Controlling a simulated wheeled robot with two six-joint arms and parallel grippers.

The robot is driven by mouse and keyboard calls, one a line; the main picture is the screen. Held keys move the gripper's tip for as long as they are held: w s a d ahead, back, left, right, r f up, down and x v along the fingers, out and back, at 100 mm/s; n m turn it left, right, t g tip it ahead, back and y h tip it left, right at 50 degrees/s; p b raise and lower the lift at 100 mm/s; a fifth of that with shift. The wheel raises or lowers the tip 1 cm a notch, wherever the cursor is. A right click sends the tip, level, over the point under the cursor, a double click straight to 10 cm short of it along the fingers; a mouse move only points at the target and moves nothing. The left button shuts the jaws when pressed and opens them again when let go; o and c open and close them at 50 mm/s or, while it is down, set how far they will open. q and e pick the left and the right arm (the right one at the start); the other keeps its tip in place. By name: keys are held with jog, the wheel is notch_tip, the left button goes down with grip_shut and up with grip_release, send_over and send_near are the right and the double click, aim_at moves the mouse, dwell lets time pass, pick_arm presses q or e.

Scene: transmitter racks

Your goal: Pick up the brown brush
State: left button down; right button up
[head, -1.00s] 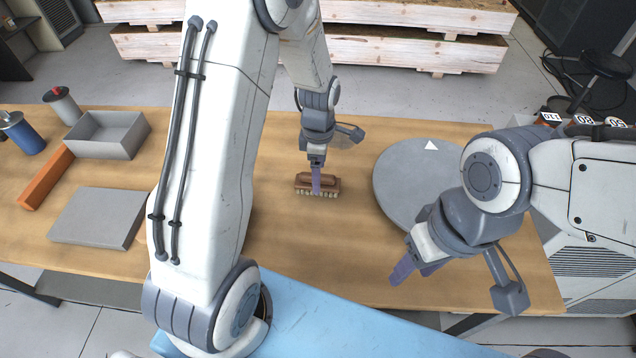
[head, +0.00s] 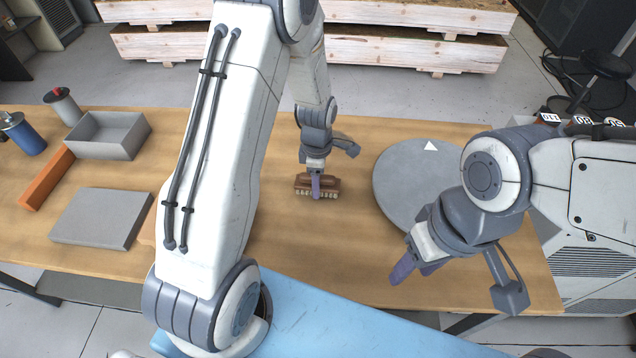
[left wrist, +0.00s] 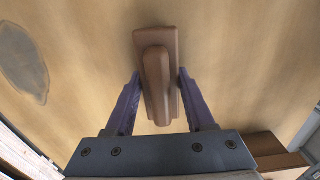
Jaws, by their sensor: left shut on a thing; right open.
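The brown brush (head: 331,187) rests on the wooden table in the head view, with its pale bristles down. My left gripper (head: 316,192) points down over it, shut on its body. In the left wrist view the brush (left wrist: 157,75) lies between the two purple fingers of the left gripper (left wrist: 157,88). Its handle faces the camera. I cannot tell from these views whether the bristles bear on the table. My right gripper (head: 414,270) is open and empty above the front right of the table.
A round grey disc (head: 395,180) with a white triangle lies right of the brush. At the left are a grey open box (head: 108,136), a grey slab (head: 95,222), an orange bar (head: 47,178), a blue can (head: 24,134) and a grey can (head: 63,106). Bare wood surrounds the brush.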

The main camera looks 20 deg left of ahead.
pick_arm(q)
jog(key=shift+r, duration=0.1)
notch_tip(320, 180, up, 4)
jog(key=shift+w+f, duration=0.1)
jog(key=s+d+r+b, duration=0.1)
jog(key=s+d+r, duration=0.6)
jog(key=s+d, duration=0.1)
jog(key=shift+d, duration=0.3)
